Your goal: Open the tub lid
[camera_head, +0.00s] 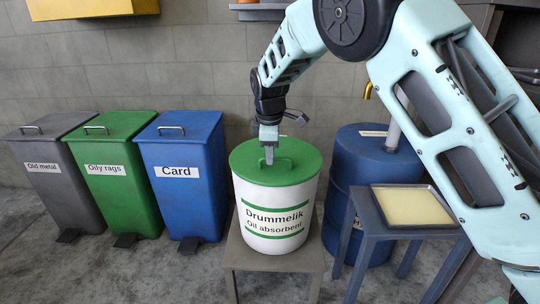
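The tub (275,217) is a white cylinder labelled "Drummelik Oil absorbent" with green bands. It stands on a small grey-brown table (240,255). Its green lid (303,157) lies flat on top and looks closed, with a green handle (284,164) on it. My gripper (269,157) points down at the lid's handle from above, at or very near it. The gripper's fingers look close together, but I cannot tell whether they are shut on the handle.
Grey (45,185), green (117,195) and blue (183,190) lidded bins stand left of the tub. A blue drum (350,160) stands right, behind a small table (365,210) bearing a shallow tray (376,207). A yellow box (95,8) hangs on the wall.

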